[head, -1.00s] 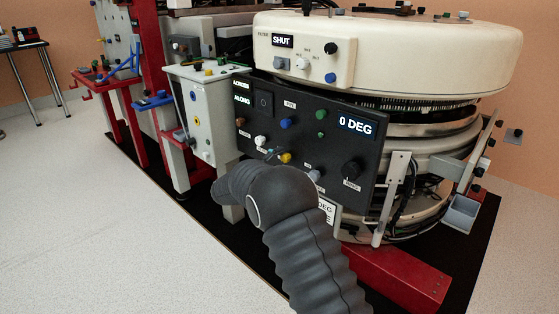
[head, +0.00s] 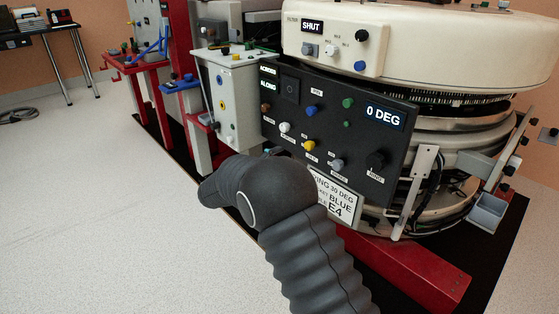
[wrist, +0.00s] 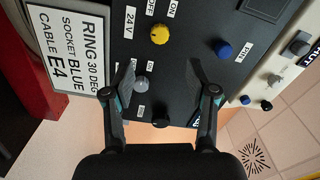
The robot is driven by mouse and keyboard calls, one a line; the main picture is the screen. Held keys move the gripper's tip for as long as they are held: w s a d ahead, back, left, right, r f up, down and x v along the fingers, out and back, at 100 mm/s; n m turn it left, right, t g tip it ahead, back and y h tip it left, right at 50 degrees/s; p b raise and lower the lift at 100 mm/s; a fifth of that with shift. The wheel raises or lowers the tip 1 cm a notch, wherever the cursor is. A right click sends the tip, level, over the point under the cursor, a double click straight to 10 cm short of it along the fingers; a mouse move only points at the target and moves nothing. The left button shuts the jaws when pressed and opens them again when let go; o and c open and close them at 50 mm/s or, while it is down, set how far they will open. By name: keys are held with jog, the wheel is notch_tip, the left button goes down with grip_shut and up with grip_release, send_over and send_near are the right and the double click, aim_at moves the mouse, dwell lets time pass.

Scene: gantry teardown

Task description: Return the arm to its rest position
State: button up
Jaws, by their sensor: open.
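My gripper (wrist: 162,90) is open and empty in the wrist view, its two fingers spread in front of the dark control panel (wrist: 185,62). A grey knob (wrist: 141,82) appears between the fingers, nearer the left one, and a yellow knob (wrist: 160,34) lies above. I cannot tell the exact gap to the panel. In the head view my grey-sleeved arm (head: 275,195) is bent in front of the machine, below the panel (head: 330,115).
A white label (head: 335,197) reads "RING 30 DEG, SOCKET BLUE, CABLE E4". The panel display (head: 384,117) reads 0 DEG, and the filter display (head: 312,26) reads SHUT. A red beam (head: 410,270) lies low at right. Open floor (head: 90,210) is at left.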

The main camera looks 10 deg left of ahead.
jog(key=s+a+f+n+g+y, duration=0.2)
jog(key=a+f+n+y, duration=0.7)
jog(key=a+n+y, duration=0.45)
jog(key=s+d+r+n+g+y+p, duration=0.1)
jog(key=s+d+r+n+g, duration=0.35)
jog(key=s+d, duration=0.35)
jog(key=s+d+r+n+g+y+p, duration=0.1)
jog(key=s+d+r+n+g, duration=0.35)
jog(key=s, duration=0.55)
jog(key=s+d+r+h+p, duration=0.1)
jog(key=s+d+r, duration=0.3)
jog(key=d, duration=0.6)
jog(key=s+d+r+t+h+p, duration=0.1)
jog(key=s+d+r, duration=0.3)
jog(key=s+d, duration=0.5)
jog(key=s+d+r+t+h+p, duration=0.1)
jog(key=s+d+r+h, duration=0.1)
jog(key=s+d+r, duration=0.2)
jog(key=s+d, duration=0.3)
jog(key=d, duration=0.5)
jog(key=shift+s+r, duration=0.25)
